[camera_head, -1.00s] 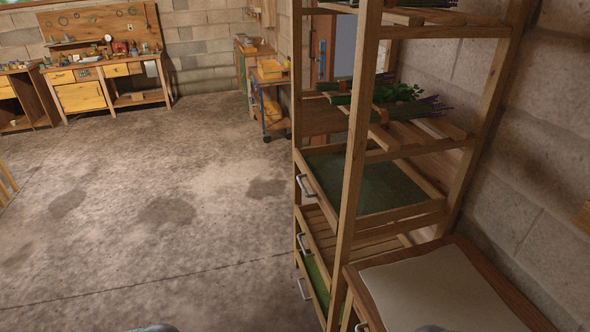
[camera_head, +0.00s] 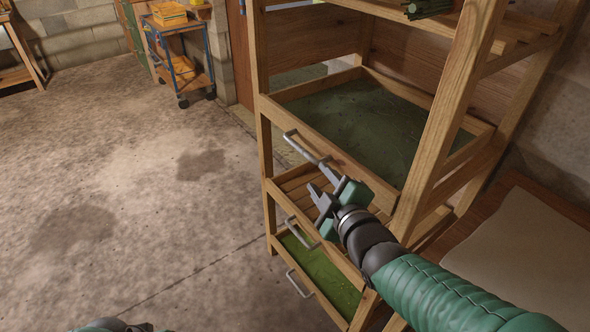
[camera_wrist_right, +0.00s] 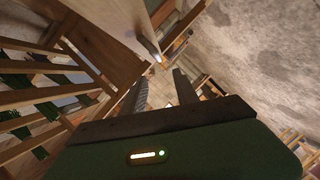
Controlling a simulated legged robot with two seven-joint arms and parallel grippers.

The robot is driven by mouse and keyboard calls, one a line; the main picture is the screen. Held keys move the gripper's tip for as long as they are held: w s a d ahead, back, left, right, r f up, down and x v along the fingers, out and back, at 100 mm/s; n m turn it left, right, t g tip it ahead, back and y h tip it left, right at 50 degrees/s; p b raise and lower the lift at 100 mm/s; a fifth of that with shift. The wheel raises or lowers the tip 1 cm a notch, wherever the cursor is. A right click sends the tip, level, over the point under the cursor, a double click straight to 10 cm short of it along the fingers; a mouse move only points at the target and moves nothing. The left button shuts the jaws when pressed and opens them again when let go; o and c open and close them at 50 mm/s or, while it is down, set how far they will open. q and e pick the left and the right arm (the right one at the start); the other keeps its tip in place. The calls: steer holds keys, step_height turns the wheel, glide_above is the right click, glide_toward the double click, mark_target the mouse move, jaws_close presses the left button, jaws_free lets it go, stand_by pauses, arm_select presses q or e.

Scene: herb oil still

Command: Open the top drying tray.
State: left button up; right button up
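The top drying tray (camera_head: 262,104) is a wooden frame with a dark green mesh bottom, level in the rack and looking pushed in. Its grey bar handle (camera_head: 300,147) is on the front board. My right gripper (camera_head: 319,175) is in front of that board, just below and right of the handle, pointing up and left. Its two fingers are apart and nothing is between them; the right wrist view also shows them apart (camera_wrist_right: 163,82). Whether a finger touches the handle cannot be told. Only a sliver of my left arm shows at the bottom left edge.
Below are a slatted tray with a handle (camera_head: 303,232) and a bright green tray (camera_head: 335,278) with its own handle (camera_head: 298,284). A rack post (camera_head: 450,110) rises beside my right arm. A blue cart (camera_head: 180,60) stands far back. The floor left of the rack is clear.

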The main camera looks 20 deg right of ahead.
steer(key=r+p, duration=0.1)
steer(key=p, duration=1.1)
glide_toward(299, 150)
steer(key=x, duration=0.3)
steer(key=b+x, duration=0.1)
steer(key=x, duration=0.6)
steer(key=shift+w+d+f, duration=0.1)
steer(key=shift+d+f, duration=0.1)
steer(key=shift+d, duration=0.1)
steer(key=shift+w+a+b, duration=0.1)
steer(key=shift+w+b, duration=0.2)
steer(key=shift+w, duration=0.15)
jaws_close()
steer(key=shift+s+f, duration=0.1)
steer(key=shift+f, duration=0.05)
